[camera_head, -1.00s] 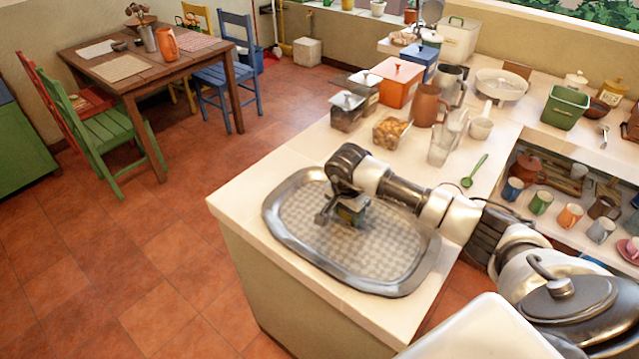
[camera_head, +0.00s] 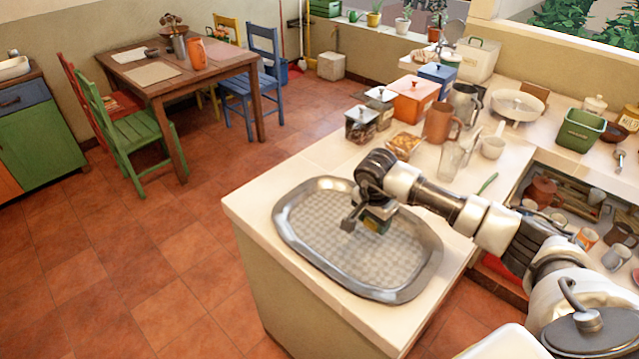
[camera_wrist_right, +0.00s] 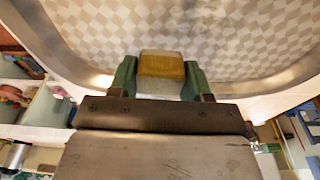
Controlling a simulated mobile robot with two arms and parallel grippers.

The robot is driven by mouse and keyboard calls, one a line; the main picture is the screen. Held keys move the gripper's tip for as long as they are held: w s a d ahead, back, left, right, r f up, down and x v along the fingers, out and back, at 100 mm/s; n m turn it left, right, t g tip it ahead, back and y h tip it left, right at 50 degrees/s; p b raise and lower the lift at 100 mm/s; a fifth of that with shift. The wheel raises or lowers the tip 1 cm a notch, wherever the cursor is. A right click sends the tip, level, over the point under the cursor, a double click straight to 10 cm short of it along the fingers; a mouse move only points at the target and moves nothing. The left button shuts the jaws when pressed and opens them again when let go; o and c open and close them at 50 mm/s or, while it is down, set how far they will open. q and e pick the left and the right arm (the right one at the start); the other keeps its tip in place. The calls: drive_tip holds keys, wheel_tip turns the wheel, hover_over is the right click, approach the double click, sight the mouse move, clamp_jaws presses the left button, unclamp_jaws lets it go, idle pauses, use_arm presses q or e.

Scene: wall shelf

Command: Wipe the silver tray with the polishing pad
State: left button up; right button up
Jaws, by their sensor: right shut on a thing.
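The silver tray (camera_head: 408,287) lies on the near end of the white counter. It has a wide shiny rim and a checkered middle, and its rim also shows in the right wrist view (camera_wrist_right: 85,75). My right gripper (camera_head: 368,222) is over the tray's middle, pointing down. In the right wrist view its green fingers (camera_wrist_right: 160,75) are shut on the polishing pad (camera_wrist_right: 161,66), a small block with a yellow-brown layer and a grey layer. I cannot tell if the pad touches the tray. A faint dark smudge shows on the tray beyond the pad. My left gripper is not in view.
Behind the tray stand a glass bowl of snacks (camera_head: 404,145), glass jars (camera_head: 361,125), a brown pitcher (camera_head: 442,121) and clear glasses (camera_head: 452,159). Cups and a teapot (camera_head: 541,192) fill the shelf at right. The counter's front left edge drops to the floor.

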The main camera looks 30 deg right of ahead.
drive_tip(key=shift+s+r+p, duration=0.1)
drive_tip(key=shift+r+p, duration=0.9)
drive_tip(key=shift+r, duration=1.1)
